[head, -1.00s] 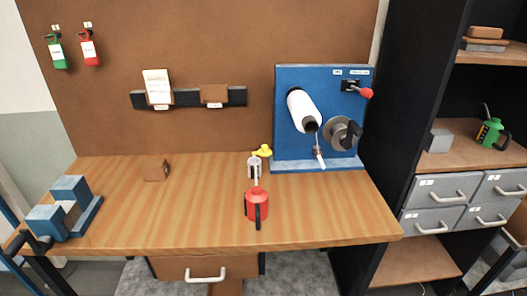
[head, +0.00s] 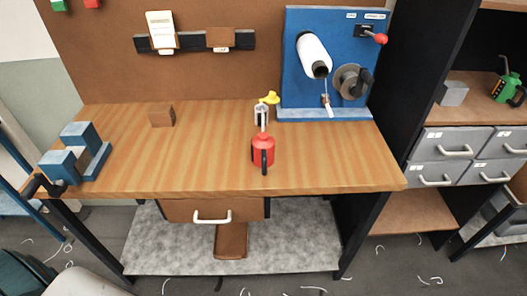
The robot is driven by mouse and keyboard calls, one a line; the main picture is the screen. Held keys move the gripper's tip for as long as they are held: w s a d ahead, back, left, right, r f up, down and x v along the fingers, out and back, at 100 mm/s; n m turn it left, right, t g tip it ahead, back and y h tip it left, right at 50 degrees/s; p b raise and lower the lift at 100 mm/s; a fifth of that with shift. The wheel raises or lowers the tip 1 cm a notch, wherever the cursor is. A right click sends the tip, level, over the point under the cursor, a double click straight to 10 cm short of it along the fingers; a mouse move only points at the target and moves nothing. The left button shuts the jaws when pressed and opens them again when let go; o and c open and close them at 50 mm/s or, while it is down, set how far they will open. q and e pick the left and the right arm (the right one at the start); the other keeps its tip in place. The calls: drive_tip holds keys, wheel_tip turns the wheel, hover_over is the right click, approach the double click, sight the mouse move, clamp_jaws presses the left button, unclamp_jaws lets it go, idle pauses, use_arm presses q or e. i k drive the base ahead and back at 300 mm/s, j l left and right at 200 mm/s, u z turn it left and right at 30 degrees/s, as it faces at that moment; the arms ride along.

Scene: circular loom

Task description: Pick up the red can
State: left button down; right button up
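The red can (head: 261,151) stands upright on the wooden workbench (head: 210,174), right of its middle and near the front edge. It has a black handle on the side facing me and a thin spout rising at the top. The spout overlaps a small grey-white object (head: 261,116) behind it. I cannot tell whether the two touch. Neither of my grippers shows in the head view.
A yellow item (head: 270,98) lies behind the can, near the blue loom panel (head: 293,80). A brown block (head: 161,117) and a blue vise-like fixture (head: 80,142) are to the left. A green can (head: 506,87) stands on the right shelf. The bench's middle is clear.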

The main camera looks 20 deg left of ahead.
sight(262, 146)
drive_tip(key=i+u, duration=0.15)
drive_tip(key=u, duration=0.3)
drive_tip(key=i+l+u, duration=0.15)
drive_tip(key=u, duration=0.25)
drive_tip(key=i+l+u, duration=0.1)
drive_tip(key=u, duration=0.35)
drive_tip(key=l, duration=0.1)
